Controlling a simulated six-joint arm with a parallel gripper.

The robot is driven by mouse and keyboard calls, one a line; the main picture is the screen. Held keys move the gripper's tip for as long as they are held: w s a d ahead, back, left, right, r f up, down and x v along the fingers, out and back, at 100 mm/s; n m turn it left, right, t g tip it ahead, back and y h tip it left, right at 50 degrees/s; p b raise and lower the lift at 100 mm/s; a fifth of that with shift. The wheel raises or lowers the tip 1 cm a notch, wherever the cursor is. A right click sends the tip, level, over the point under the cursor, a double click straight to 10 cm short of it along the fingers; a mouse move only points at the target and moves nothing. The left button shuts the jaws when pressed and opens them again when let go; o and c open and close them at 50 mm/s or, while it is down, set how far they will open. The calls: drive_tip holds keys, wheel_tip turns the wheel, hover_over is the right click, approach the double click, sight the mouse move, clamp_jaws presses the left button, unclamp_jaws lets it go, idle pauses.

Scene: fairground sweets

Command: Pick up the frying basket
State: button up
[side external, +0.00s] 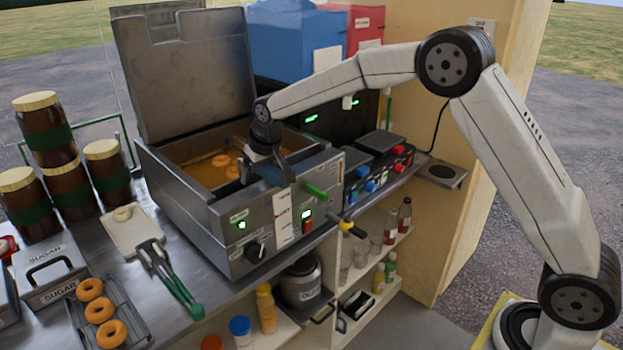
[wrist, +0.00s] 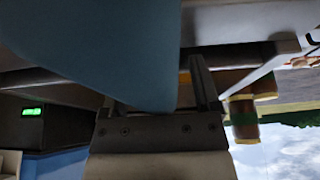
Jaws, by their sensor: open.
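A green handle (side external: 314,190) sticks out at the upper right of the fryer's (side external: 205,215) front in the side external view. I cannot tell whether it belongs to the frying basket; no basket mesh shows clearly. My gripper (side external: 270,172) is at the fryer's front rim, just left of the green handle and apart from it. It is open. The wrist view shows my gripper (wrist: 165,105) close up, with a large blurred blue-grey shape covering much of the jaws; I cannot tell what that shape is.
The fryer's lid (side external: 190,70) stands up behind orange oil (side external: 200,165) with doughnuts in it. Black control boxes (side external: 375,165) stand to the right. A green-handled tool (side external: 170,280), a doughnut tray (side external: 118,308) and brown jars (side external: 65,185) crowd the left counter. A yellow-tipped lever (side external: 350,227) juts forward.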

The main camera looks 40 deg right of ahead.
clamp_jaws()
idle(1.2)
drive_tip(key=shift+w+r, duration=0.1)
drive_tip(key=shift+r, duration=0.05)
